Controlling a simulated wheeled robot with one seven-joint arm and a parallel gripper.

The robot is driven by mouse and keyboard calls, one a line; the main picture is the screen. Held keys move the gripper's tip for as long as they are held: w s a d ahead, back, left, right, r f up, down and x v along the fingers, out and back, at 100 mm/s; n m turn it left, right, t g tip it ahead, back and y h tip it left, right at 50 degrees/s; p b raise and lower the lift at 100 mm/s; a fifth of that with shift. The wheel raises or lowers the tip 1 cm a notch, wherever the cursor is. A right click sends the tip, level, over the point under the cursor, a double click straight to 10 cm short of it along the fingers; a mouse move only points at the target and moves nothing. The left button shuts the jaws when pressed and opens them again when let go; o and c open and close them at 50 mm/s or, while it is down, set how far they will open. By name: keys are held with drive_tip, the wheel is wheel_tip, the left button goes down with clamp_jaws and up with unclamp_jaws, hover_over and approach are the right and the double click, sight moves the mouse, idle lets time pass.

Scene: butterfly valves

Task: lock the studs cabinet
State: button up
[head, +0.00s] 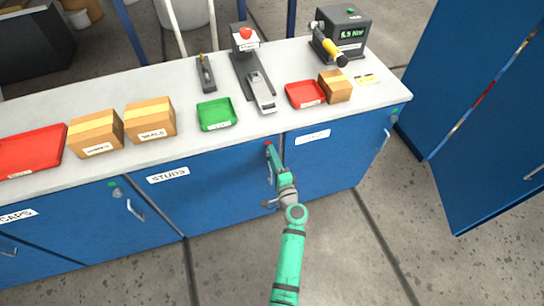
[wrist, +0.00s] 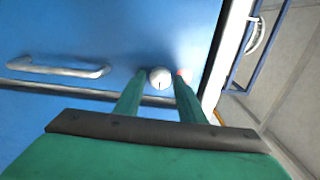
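The studs cabinet is a blue door (head: 215,200) under the counter with a white STUDS label (head: 168,174). In the wrist view its round silver lock knob (wrist: 160,78) has a small dark mark. A red spot (wrist: 183,74) shows beside the knob, partly behind a finger. The bar handle (wrist: 60,68) is to the left. My gripper (wrist: 161,88) is open, with one finger on each side of the knob and small gaps visible. In the head view my gripper (head: 270,155) is at the door's upper right corner and hides the knob.
The neighbouring cabinets, CAPS (head: 75,220) at left and another (head: 330,165) at right, show green spots by their locks. The counter (head: 180,78) above holds trays, boxes and devices. A tall blue cabinet (head: 480,130) stands at right. The floor in front is clear.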

drive_tip(key=shift+o, duration=0.2)
drive_tip(key=v, duration=1.1)
drive_tip(key=shift+a, duration=0.1)
idle(0.3)
drive_tip(key=s+f+n+g+h, duration=0.2)
drive_tip(key=s+f+n+h, duration=0.1)
drive_tip(key=s, duration=0.9)
drive_tip(key=s+f+n+g+h, duration=0.1)
drive_tip(key=s+f+n+h, duration=0.15)
drive_tip(key=s, duration=0.85)
drive_tip(key=s+a+r+n, duration=0.2)
drive_tip(key=s+r+n, duration=0.2)
drive_tip(key=s+r, duration=0.3)
drive_tip(key=s+a+r+n+t, duration=0.1)
drive_tip(key=s+r+n, duration=0.4)
drive_tip(key=s+r, duration=0.3)
drive_tip(key=shift+a+r, duration=0.35)
